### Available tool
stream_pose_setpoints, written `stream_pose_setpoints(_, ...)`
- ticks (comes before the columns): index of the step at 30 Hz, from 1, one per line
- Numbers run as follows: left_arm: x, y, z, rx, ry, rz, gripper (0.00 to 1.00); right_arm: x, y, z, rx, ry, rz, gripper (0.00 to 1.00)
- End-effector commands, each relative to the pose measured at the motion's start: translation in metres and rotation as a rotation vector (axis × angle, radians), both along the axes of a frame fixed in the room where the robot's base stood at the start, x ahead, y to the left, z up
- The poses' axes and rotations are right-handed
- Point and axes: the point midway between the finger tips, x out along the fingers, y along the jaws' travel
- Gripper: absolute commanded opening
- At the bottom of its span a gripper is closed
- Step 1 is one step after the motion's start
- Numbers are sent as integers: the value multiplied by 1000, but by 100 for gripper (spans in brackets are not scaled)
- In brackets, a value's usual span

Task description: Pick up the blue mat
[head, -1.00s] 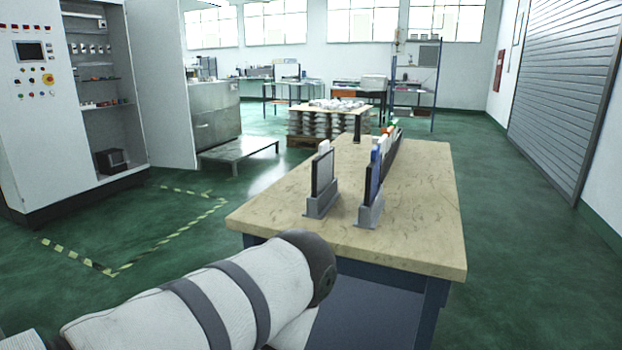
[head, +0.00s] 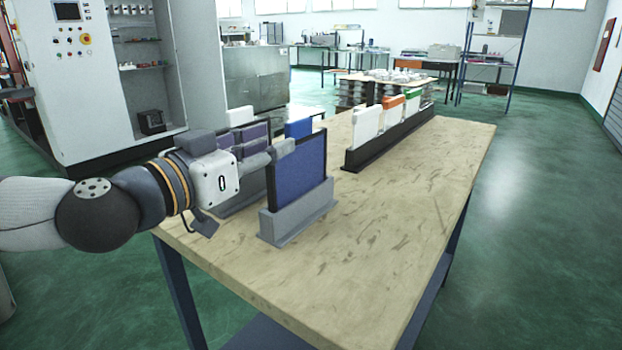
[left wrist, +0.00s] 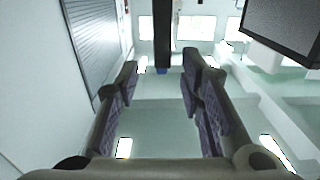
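A flat blue panel with a black rim, which looks like the blue mat (head: 299,183), stands upright in a grey slotted holder (head: 284,222) on the table. My left gripper (head: 276,152) is at its upper left edge in the head view. The left wrist view shows the gripper (left wrist: 160,70) open, its two fingers apart with dark textured pads. A dark upright bar, likely the panel's edge, lies between and beyond the fingertips. I cannot tell whether the fingers touch it. My right gripper is not in view.
A bright blue piece (head: 298,128) rises behind the panel. A second dark panel and a white piece (head: 241,115) stand beside it, partly hidden by my arm. A black rack (head: 398,138) holds several coloured slabs farther back. The table's (head: 410,220) right side is clear.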

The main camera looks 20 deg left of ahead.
Motion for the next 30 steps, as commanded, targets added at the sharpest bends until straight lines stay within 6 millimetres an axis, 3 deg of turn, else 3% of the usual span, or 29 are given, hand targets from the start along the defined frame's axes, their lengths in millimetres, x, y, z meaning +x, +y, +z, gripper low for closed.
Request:
stream_pose_setpoints(1, 11, -5, -7, 2, 8, -2, 35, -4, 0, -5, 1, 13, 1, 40)
stream_pose_setpoints(12, 67, -25, -3, -1, 7, -1, 35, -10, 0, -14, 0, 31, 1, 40)
stream_pose_setpoints(21, 77, -29, 0, -2, 4, -2, 35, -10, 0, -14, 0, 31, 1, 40)
stream_pose_setpoints(26, 77, -29, 0, -2, 4, -1, 1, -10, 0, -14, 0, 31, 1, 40)
stream_pose_setpoints(30, 77, -29, 0, -2, 4, -1, 0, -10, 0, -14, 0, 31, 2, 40)
